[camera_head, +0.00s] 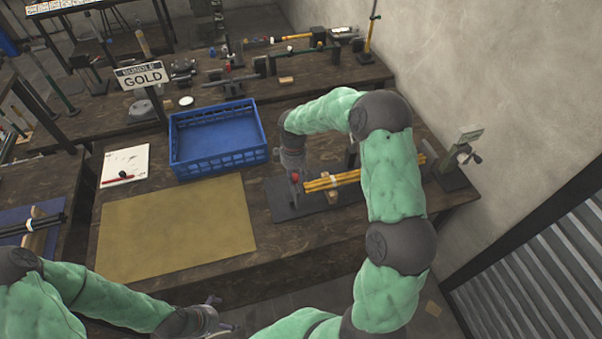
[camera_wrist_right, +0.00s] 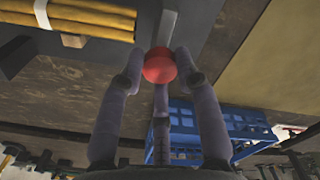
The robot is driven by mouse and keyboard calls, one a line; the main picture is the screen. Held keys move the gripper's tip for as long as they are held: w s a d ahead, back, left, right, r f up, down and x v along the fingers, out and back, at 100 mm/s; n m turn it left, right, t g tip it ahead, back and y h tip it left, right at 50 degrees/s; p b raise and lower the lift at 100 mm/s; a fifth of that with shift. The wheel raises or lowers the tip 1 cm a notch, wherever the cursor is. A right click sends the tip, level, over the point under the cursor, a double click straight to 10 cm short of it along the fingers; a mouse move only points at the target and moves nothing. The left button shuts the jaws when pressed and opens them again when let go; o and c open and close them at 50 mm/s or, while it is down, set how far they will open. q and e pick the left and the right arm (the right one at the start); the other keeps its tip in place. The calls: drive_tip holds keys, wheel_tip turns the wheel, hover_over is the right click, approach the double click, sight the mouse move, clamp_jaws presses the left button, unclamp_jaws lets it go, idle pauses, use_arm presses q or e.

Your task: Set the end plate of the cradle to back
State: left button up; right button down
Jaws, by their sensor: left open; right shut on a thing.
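The cradle's dark base (camera_head: 284,208) lies on the bench to the right of the tan mat. A bundle of yellow rods (camera_head: 335,181) rests across it on a wooden support (camera_head: 331,194); the rods (camera_wrist_right: 75,17) also show in the right wrist view. A red knob (camera_head: 294,176) stands at the cradle's left end, and a grey bar (camera_wrist_right: 168,28) meets it in the wrist view. My right gripper (camera_wrist_right: 159,68) is shut on the red knob (camera_wrist_right: 159,63). My arm hides part of the cradle. My left gripper (camera_head: 218,312) is open and empty near the bench's front edge.
An empty blue crate (camera_head: 215,160) stands behind the tan mat (camera_head: 175,228). A "BUNDLE GOLD" sign (camera_head: 142,76) is behind it. A white sheet (camera_head: 125,164) with a red item lies left. A stand with a small panel (camera_head: 457,166) is at the bench's right end. The mat is clear.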

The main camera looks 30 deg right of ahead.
drive_tip(key=w+a, duration=0.1)
drive_tip(key=a, duration=0.5)
drive_tip(key=shift+w+a+f, duration=0.15)
drive_tip(key=shift+a, duration=0.2)
drive_tip(key=c, duration=0.9)
unclamp_jaws()
drive_tip(key=shift+a, duration=0.1)
drive_tip(key=shift+o, duration=0.2)
wheel_tip(320, 180, up, 12)
